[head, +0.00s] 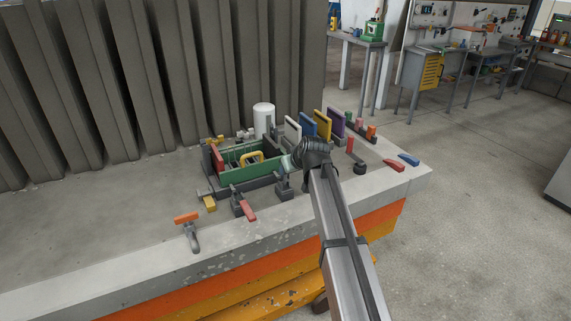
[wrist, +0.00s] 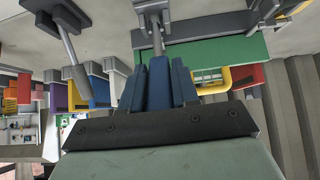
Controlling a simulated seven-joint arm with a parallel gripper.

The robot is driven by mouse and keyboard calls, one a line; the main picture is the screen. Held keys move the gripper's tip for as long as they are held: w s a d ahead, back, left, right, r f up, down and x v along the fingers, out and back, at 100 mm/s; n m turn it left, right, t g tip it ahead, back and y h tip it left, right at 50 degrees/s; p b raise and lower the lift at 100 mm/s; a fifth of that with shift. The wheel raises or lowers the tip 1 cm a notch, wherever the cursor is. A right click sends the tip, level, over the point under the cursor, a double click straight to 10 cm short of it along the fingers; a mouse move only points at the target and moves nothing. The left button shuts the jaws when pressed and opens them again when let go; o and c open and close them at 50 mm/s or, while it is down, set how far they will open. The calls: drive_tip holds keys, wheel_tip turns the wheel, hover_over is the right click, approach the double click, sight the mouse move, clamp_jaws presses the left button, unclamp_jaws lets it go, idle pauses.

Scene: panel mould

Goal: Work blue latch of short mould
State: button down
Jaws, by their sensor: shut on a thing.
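The short mould is a small box with a green side panel (head: 250,172) and a red end panel (head: 217,160); the green panel also shows in the wrist view (wrist: 215,52). A grey latch (head: 283,188) stands at its near right corner; in the wrist view its metal rod (wrist: 157,38) leads to a blue handle (wrist: 158,88). My gripper (head: 291,161) is shut on this blue handle, with a finger on each side. In the head view my gripper hides the handle. A yellow handle (head: 251,157) sits inside the mould.
A red-handled clamp (head: 247,209), a yellow-handled one (head: 209,204) and an orange-handled one (head: 187,218) stand nearby. White (head: 292,130), blue (head: 308,127), yellow (head: 322,122) and purple (head: 338,120) panels stand behind, beside a white cylinder (head: 263,117). The bench's left is clear.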

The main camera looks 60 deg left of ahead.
drive_tip(key=shift+d+f+y, duration=0.95)
drive_tip(key=shift+f+y, duration=0.1)
drive_tip(key=shift+y, duration=0.7)
drive_tip(key=shift+d+f+y, duration=0.9)
drive_tip(key=shift+f+y, duration=0.1)
drive_tip(key=shift+y, duration=0.7)
drive_tip(key=shift+d+f+y, duration=0.95)
drive_tip(key=shift+f+y, duration=0.1)
drive_tip(key=shift+y, duration=0.7)
drive_tip(key=shift+f, duration=0.15)
drive_tip(key=c, duration=0.9)
unclamp_jaws()
drive_tip(key=shift+d, duration=0.15)
drive_tip(key=d, duration=0.4)
drive_tip(key=d+f, duration=0.1)
drive_tip(key=d, duration=0.8)
drive_tip(key=shift+d+f, duration=0.2)
drive_tip(key=shift+d, duration=0.1)
